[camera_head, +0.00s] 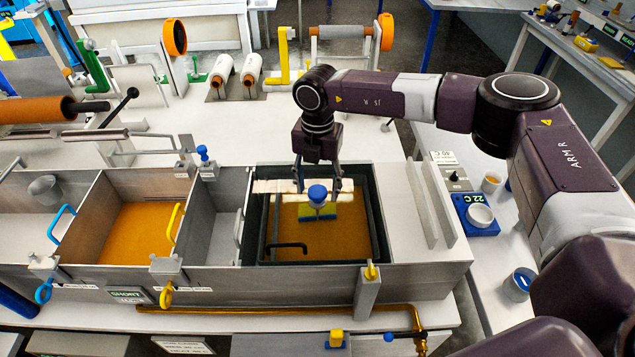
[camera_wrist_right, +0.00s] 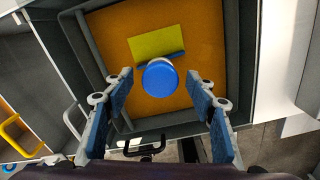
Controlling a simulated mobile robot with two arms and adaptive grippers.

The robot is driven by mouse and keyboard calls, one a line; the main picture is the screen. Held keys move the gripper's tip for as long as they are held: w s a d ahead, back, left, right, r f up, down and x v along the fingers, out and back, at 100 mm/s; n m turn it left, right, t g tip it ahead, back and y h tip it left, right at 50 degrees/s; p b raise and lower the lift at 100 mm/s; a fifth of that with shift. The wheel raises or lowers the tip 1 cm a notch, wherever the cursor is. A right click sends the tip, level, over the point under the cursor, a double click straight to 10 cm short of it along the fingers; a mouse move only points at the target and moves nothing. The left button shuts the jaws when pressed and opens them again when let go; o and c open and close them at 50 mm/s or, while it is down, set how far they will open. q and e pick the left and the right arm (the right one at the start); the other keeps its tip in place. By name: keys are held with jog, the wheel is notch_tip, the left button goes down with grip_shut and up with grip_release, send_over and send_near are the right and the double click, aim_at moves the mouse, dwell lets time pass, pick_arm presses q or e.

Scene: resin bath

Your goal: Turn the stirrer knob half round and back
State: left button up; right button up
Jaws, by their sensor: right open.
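The round blue stirrer knob (camera_head: 317,194) stands over the dark-rimmed resin bath (camera_head: 383,225) at the centre of the head view. A yellow-green flat piece (camera_head: 314,212) shows beneath it, above the amber resin. My right gripper (camera_head: 318,184) is open and points down at the knob. In the right wrist view, the knob (camera_wrist_right: 160,77) lies between the two spread blue-padded fingers, with a gap on both sides. I cannot tell whether the fingertips are at knob height. My left gripper is not in view.
A second amber bath (camera_head: 131,236) with blue and yellow handles lies to the left. A black bent handle (camera_head: 288,246) crosses the near part of the bath. A pale slotted board (camera_head: 428,205) and a blue scale (camera_head: 478,220) stand to the right.

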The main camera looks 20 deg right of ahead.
jog(key=shift+s, duration=0.1)
jog(key=c, duration=1.1)
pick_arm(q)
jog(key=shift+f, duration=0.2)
